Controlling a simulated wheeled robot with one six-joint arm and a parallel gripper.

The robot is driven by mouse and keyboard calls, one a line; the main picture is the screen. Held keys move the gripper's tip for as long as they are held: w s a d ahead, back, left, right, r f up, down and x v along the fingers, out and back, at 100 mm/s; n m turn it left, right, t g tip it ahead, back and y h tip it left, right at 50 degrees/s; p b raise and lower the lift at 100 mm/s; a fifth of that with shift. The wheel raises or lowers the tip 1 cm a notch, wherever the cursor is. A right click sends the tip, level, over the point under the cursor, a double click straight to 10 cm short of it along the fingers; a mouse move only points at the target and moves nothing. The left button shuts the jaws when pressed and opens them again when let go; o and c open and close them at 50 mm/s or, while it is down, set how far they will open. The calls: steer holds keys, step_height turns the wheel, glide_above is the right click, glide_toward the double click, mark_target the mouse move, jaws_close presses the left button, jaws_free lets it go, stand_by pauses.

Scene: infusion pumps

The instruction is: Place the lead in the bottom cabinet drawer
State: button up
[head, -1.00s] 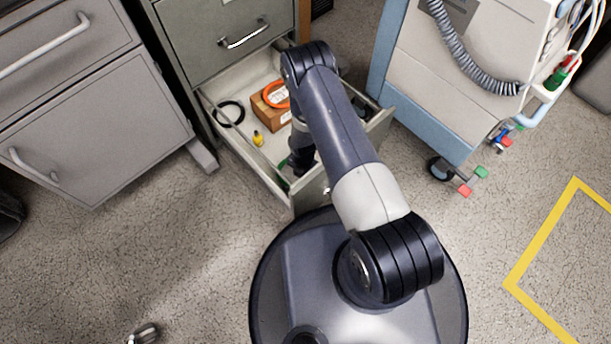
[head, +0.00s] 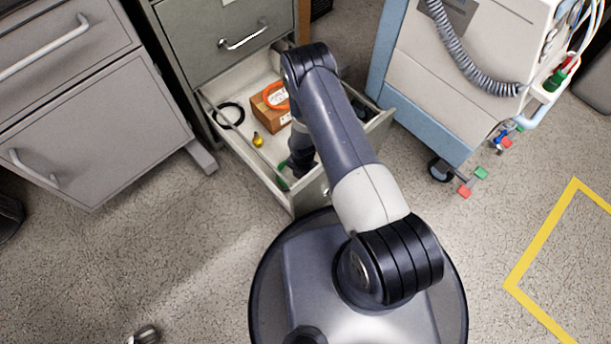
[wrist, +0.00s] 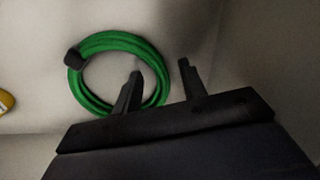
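The lead appears to be a green coil (wrist: 95,41) with a dark end piece. It lies on the pale floor of the open bottom drawer (head: 235,139), near the front. In the head view only a bit of green (head: 283,180) shows beside my arm. My gripper (wrist: 160,73) is open over the coil in the wrist view. Its left finger overlaps the coil's right side, and part of the coil shows between the fingers. I cannot tell whether the fingers touch it. The fingers are hidden in the head view.
The drawer also holds a cardboard box (head: 274,119) with an orange coil (head: 277,93) on top, a black ring (head: 229,116) and a yellow item (head: 258,139). A grey cabinet (head: 95,130) stands left and a wheeled medical machine (head: 455,70) right. Open floor lies at the front left.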

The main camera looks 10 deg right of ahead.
step_height(320, 180, up, 12)
steer(key=p, duration=0.4)
steer(key=shift+w+a+f, duration=0.15)
steer(key=shift+w+a, duration=0.15)
